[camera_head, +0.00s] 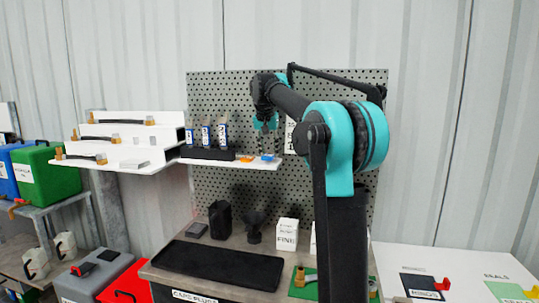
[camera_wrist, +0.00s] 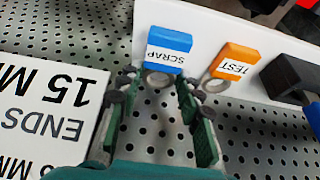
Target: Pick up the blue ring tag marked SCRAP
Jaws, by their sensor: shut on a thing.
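The blue ring tag marked SCRAP (camera_wrist: 168,50) is in the upper middle of the wrist view, over the white shelf edge, with its metal ring toward me. It also shows in the head view (camera_head: 268,157), at the right end of the white shelf (camera_head: 262,165). My gripper (camera_wrist: 158,80) has one finger on each side of the ring, shut on the tag; exact finger contact is hard to see. In the head view my gripper (camera_head: 265,125) hangs at the shelf in front of the pegboard.
An orange ring tag marked TEST (camera_wrist: 235,60) lies close right of the blue one, with a dark block (camera_wrist: 288,78) beyond. The perforated board (camera_head: 300,195) is behind the shelf.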

